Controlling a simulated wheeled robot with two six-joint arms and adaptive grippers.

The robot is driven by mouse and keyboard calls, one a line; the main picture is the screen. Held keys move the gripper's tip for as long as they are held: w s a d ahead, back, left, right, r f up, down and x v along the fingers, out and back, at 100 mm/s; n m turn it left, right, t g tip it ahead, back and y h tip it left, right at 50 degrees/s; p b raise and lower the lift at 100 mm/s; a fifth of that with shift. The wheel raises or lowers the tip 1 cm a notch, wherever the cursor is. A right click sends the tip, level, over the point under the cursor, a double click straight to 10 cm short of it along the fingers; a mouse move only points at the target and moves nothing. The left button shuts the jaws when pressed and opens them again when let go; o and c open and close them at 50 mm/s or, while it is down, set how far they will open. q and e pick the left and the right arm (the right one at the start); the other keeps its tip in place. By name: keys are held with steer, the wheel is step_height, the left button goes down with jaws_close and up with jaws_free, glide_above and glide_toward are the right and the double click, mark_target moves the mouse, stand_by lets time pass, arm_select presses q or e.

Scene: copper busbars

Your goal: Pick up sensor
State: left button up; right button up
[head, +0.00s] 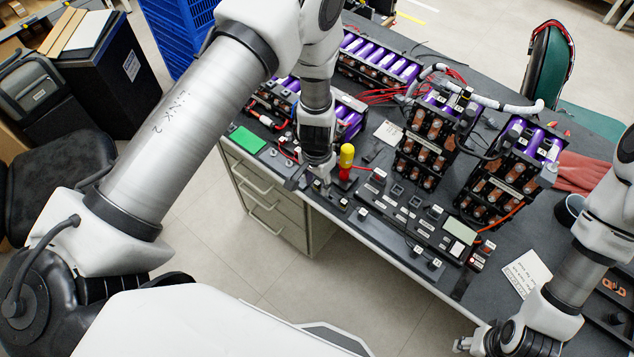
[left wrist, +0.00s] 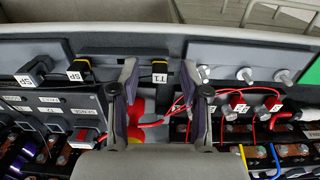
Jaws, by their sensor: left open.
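Small black sensors with white tags sit in a dark rack along the desk's front edge. In the left wrist view one sensor tagged T1 (left wrist: 159,67) lies between the fingertips of my left gripper (left wrist: 160,72), with a finger on each side. The gripper is open, and I cannot tell whether it touches the sensor. Two more sensors tagged SP (left wrist: 36,68) lie to its left. In the head view my left gripper (head: 321,180) points down at the rack's left end. My right gripper (head: 470,344) is low at the bottom right; its fingers are too unclear to read.
A red and yellow handle (head: 346,160) stands close beside my left gripper. A green card (head: 247,140) lies to its left. Battery modules (head: 428,140) with loose cables fill the desk behind. A long black device panel (head: 410,215) lies to the right.

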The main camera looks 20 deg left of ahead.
arm_select(q)
steer(key=c, duration=0.9)
steer(key=shift+o, duration=0.2)
steer(key=shift+r, duration=0.2)
